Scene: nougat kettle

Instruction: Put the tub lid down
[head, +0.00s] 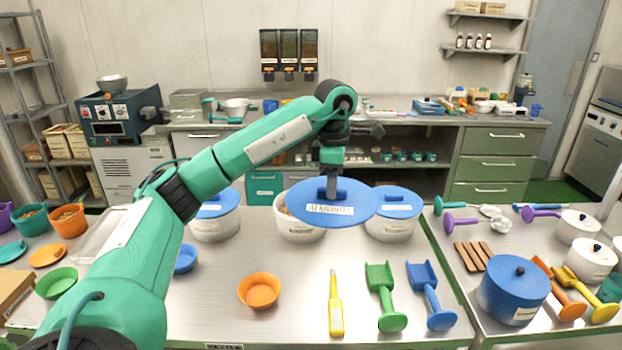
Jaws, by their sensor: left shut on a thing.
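A round blue tub lid (352,208) with a white label hangs level in the air above the steel table (220,285). My left gripper (331,185) is shut on the lid's raised handle and points down. Below and behind the lid stands a white tub (299,230) without a lid; the held lid hides part of its mouth. White tubs with blue lids stand on either side, one to the left (215,226) and one to the right (392,228). My right gripper is not in view.
An orange bowl (259,291), a yellow thermometer-like tool (335,305), a green scoop (385,296) and a blue scoop (431,296) lie in front of the tubs. A small blue bowl (186,259) stands beside my left arm. Bare steel shows between the bowls and tubs.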

